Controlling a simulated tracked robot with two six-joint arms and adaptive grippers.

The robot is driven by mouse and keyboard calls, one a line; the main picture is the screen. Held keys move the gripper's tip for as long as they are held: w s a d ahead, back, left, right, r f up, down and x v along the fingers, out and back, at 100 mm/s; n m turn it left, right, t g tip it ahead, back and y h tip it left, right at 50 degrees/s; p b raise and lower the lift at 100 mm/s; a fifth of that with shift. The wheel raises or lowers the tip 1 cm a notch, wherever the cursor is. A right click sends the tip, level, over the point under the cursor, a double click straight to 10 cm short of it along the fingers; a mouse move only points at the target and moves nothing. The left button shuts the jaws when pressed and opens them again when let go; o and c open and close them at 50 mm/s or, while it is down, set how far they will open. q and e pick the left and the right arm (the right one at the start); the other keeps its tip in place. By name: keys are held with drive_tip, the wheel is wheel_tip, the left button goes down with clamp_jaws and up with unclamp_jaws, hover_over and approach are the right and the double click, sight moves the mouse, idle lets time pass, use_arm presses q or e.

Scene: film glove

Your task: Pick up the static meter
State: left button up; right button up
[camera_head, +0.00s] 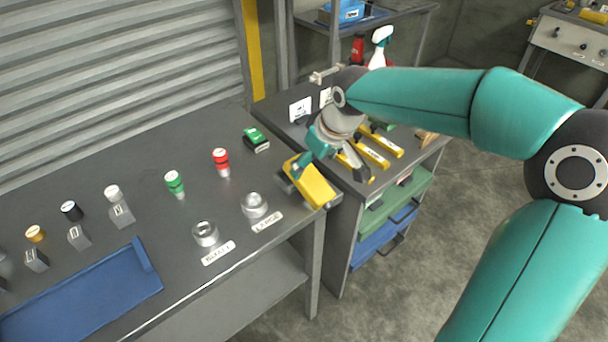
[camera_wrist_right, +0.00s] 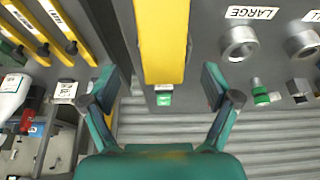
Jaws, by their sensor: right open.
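My right gripper (camera_head: 306,160) is open at the right corner of the grey workbench, partly hidden by its own wrist. A yellow boxy object (camera_head: 314,184) lies just in front of it. In the right wrist view the yellow object (camera_wrist_right: 162,40) shows between and beyond my open teal fingers (camera_wrist_right: 163,88), with neither finger touching it. A small green device (camera_head: 256,139) with a pale label stands farther back on the bench; it also shows in the right wrist view (camera_wrist_right: 163,98). No readable label tells which of the two is the static meter. My left gripper is out of view.
Red (camera_head: 221,158) and green-topped (camera_head: 175,181) pegs and round metal sockets (camera_head: 254,204) stand left of the gripper. A blue tray (camera_head: 85,300) lies at front left.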

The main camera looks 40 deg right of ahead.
sight(306, 171)
drive_tip(key=shift+a+p+x, duration=0.2)
drive_tip(key=shift+p+x, duration=0.2)
drive_tip(key=shift+x, duration=2.5)
drive_tip(key=shift+r, duration=0.1)
drive_tip(key=c, duration=1.5)
drive_tip(key=shift+r, duration=0.15)
